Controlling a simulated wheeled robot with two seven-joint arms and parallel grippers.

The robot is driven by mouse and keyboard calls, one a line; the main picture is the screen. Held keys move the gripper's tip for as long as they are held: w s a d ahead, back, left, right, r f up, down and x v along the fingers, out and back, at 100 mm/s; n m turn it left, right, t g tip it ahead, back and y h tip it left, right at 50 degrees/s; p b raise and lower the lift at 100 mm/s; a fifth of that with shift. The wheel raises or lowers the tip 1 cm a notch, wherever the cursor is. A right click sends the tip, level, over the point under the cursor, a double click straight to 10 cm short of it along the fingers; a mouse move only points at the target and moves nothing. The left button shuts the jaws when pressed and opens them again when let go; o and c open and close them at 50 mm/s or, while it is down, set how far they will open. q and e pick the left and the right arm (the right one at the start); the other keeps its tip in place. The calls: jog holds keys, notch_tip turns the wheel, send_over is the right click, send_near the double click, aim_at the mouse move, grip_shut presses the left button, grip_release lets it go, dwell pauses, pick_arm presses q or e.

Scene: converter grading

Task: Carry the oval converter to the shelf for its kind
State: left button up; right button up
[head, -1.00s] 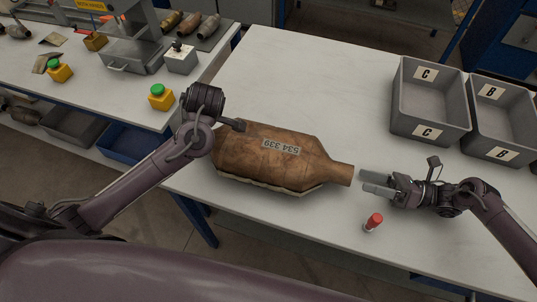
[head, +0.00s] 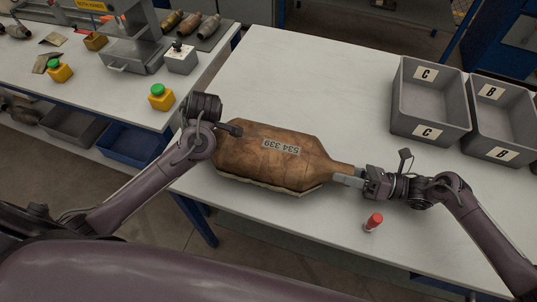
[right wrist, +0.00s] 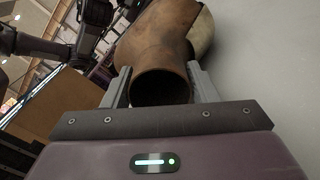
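The oval converter (head: 265,160), brown and rusty with a label reading 534 339, lies on the white table, its narrow pipe end pointing right. My right gripper (head: 345,178) is at that pipe end. In the right wrist view, the open pipe end (right wrist: 161,86) sits between the two fingers of my right gripper (right wrist: 160,85), which look open with slim gaps at the sides. My left gripper (head: 232,129) is at the converter's left end, one finger at its upper edge; its other finger is hidden. No shelf for its kind can be made out.
Grey bins marked C (head: 428,131) and B (head: 502,153) stand at the table's right back. A small red-capped cylinder (head: 373,222) stands near the front edge, close to my right arm. A second bench at left holds yellow button boxes (head: 161,97). The table's back middle is clear.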

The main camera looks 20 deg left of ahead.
pick_arm(q)
grip_shut()
pick_arm(e)
grip_shut()
